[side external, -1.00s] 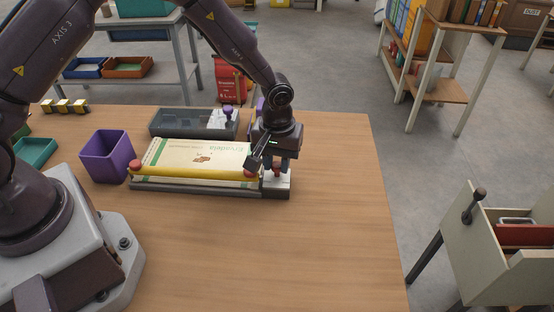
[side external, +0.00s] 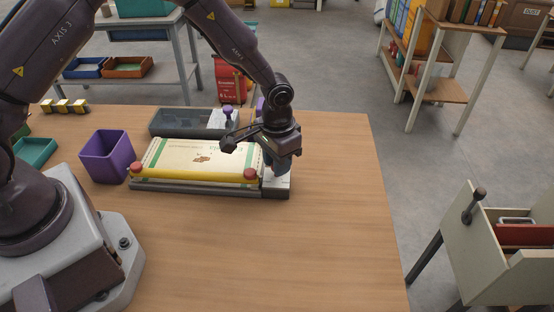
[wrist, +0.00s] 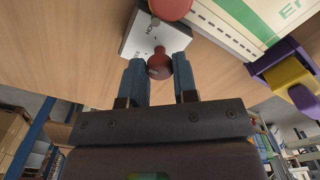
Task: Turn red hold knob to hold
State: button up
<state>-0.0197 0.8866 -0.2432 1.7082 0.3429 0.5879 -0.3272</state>
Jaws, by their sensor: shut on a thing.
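The red hold knob (wrist: 158,66) sits between my gripper's blue fingers in the wrist view. It stands on a white plate (wrist: 140,38) with a HOLD label near the top and a second, partly covered label. My gripper (wrist: 162,75) is shut on the knob. In the side view my gripper (side external: 279,168) is low over the right end of the sack holder, where the white plate (side external: 278,187) shows and the knob is hidden. I cannot read which mark the knob points to.
A sack (side external: 195,157) lies in the holder under a yellow bar (side external: 195,174) with red ends. A grey box with a purple knob (side external: 228,112) stands behind, and a purple bin (side external: 106,157) at left. The table's front and right are clear.

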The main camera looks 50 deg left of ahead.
jog(key=m, duration=0.5)
jog(key=shift+m, duration=2.4)
jog(key=o, duration=0.9)
notch_tip(320, 180, up, 13)
